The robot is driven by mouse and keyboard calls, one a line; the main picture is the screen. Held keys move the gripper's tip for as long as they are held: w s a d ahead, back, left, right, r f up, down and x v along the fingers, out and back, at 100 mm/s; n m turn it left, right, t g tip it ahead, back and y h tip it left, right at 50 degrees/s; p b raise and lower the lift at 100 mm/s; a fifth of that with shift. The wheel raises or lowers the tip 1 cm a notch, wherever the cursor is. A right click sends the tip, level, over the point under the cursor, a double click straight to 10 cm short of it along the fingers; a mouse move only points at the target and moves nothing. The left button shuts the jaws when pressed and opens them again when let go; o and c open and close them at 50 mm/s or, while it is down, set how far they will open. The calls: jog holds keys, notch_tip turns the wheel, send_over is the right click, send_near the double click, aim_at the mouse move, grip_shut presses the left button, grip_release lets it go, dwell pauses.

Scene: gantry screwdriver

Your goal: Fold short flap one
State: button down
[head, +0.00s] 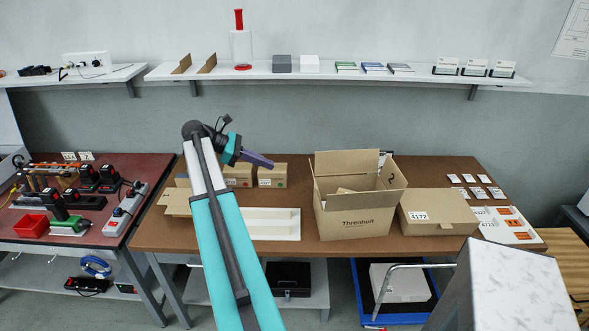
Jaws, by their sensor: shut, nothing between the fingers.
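An open cardboard box (345,222) with printed lettering on its front stands on the brown table, right of centre. A tall flap (345,162) stands up at its back, and a smaller flap (385,160) stands up at its right rear. Some cardboard shows inside the opening, but the contents are mostly hidden. I cannot tell which flap is short flap one. My gripper (265,162) is shut and empty, in the air to the left of the box, apart from it and pointing right.
Small cartons (270,175) and a white tray (275,224) are at the left. A grey block (505,290) fills the front right. A shelf (400,78) runs above.

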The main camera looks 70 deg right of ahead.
jog(key=shift+s+f, duration=0.1)
jog(key=shift+s, duration=0.05)
jog(key=s+r+p+x, duration=0.1)
jog(key=p+x, duration=0.3)
jog(key=x, duration=0.8)
jog(key=shift+s+d+r, duration=0.3)
jog(key=shift+d+r, duration=0.15)
jog(key=shift+r, duration=0.1)
jog(key=shift+s+d+r+p, duration=0.1)
jog(key=shift+s+r+p, duration=0.1)
jog(key=shift+p, duration=0.25)
